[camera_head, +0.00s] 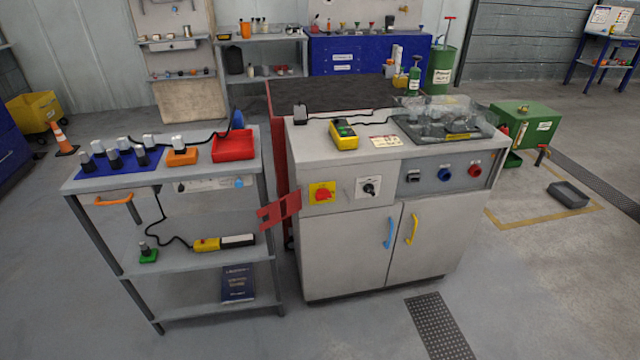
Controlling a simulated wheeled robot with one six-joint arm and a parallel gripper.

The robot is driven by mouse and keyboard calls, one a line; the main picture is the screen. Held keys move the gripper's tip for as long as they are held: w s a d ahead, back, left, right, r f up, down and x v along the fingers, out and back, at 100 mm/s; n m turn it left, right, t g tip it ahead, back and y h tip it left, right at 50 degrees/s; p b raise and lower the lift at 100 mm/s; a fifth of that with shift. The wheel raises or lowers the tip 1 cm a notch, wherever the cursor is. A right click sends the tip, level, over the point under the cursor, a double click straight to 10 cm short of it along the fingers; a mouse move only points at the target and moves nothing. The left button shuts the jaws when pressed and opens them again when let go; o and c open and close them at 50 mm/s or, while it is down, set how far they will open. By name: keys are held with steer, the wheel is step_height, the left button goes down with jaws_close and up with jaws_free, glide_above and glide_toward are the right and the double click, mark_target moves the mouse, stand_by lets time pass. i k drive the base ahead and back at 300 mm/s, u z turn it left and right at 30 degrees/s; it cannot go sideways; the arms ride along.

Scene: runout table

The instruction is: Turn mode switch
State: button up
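A black rotary switch (369,188) on a square white plate sits on the front panel of the grey cabinet (346,248); it appears to be the mode switch. Its label and exact pointer position are too small to read. Left of it, a red rotary switch (322,193) sits on a yellow plate. My gripper is not in view, and nothing is seen touching the switches.
A red bracket (278,211) sticks out at the cabinet's left front edge, near the switches. A grey shelf cart (190,262) stands close on the left. Blue (387,232) and yellow (412,228) door handles are below. The floor in front is clear except a flat grating (440,326).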

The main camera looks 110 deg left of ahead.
mark_target(368, 188)
steer(key=u, duration=0.75)
steer(key=k, duration=1)
steer(key=u, duration=1.3)
steer(key=i, duration=1.5)
steer(key=z, duration=0.25)
